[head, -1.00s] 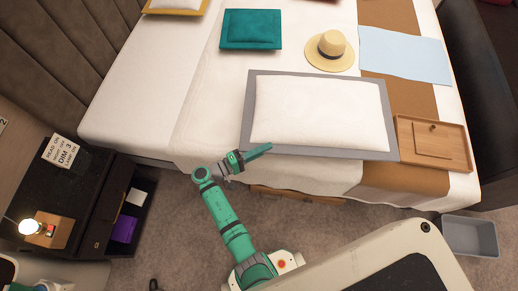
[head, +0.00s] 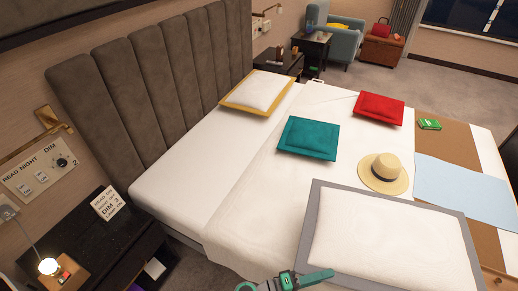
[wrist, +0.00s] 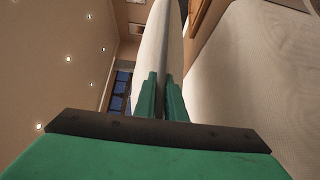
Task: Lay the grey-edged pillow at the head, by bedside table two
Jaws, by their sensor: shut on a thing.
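The grey-edged pillow (head: 390,245) has a white middle and lies flat in the lower right of the head view, over the bed's near side. My gripper (head: 308,279) is shut on its near grey edge. In the wrist view the green fingers (wrist: 160,98) pinch the pillow's edge (wrist: 157,45), and the pillow looks level and apart from the bed surface. The near bedside table (head: 90,240) is dark, at lower left beside the bed's head, under a wall panel marked 2 (head: 40,172). The white head area (head: 195,175) beside it is bare.
A yellow-edged pillow (head: 262,92) lies at the far head, by another bedside table (head: 278,62). A teal pillow (head: 307,138), a red pillow (head: 379,107) and a straw hat (head: 385,174) lie mid-bed. A lit lamp (head: 49,266) and sign (head: 106,203) stand on the near table.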

